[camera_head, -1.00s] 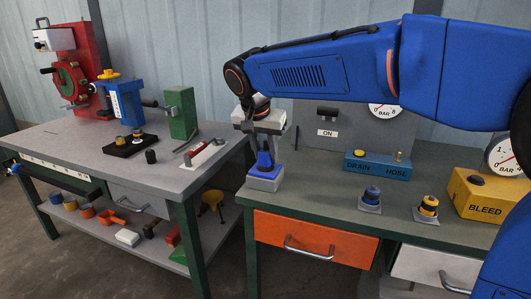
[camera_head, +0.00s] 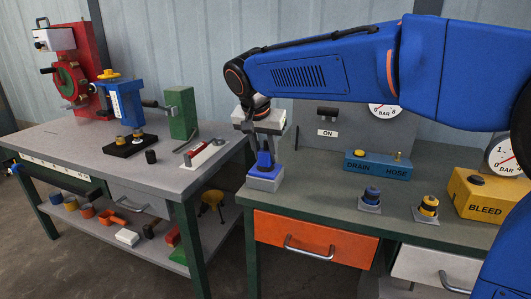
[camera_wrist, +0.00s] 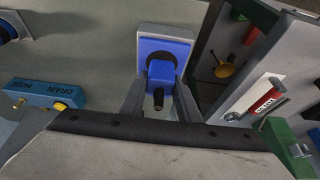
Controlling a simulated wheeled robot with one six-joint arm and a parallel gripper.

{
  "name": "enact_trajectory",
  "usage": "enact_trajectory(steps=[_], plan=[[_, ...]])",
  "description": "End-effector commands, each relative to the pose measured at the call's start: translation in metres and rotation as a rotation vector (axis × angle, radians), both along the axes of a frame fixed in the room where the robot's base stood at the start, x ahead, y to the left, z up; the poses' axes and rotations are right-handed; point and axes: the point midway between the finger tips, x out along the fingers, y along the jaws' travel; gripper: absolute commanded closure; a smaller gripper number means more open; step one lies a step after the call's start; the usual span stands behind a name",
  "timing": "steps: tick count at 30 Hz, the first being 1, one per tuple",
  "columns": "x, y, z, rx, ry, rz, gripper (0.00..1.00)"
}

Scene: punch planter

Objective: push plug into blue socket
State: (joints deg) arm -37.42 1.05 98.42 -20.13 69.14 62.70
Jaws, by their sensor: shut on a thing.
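The blue socket (camera_head: 264,183) is a light grey block with a blue face, standing at the left front corner of the green-topped bench. In the wrist view the socket (camera_wrist: 178,43) lies straight ahead, with a dark round recess in its face. The plug (camera_head: 264,160) is blue, with a dark stub at its near end. My gripper (camera_wrist: 160,84) is shut on the plug (camera_wrist: 160,73), one finger on each side. The plug is over the recess and covers most of it. I cannot tell how deep it sits.
A blue DRAIN HOSE box (camera_head: 378,165) stands behind and right of the socket. A blue knob (camera_head: 371,195), a yellow knob (camera_head: 429,205) and a yellow BLEED box (camera_head: 483,198) are further right. A second bench (camera_head: 75,145) with machines is at left, across a gap.

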Motion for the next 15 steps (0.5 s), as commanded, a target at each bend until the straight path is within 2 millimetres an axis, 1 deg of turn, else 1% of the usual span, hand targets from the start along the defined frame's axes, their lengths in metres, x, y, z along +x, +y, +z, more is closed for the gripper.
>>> enact_trajectory(steps=[15], plan=[[0.0002, 0.0001, -0.0076, 0.001, 0.0, 0.0, 0.9]])
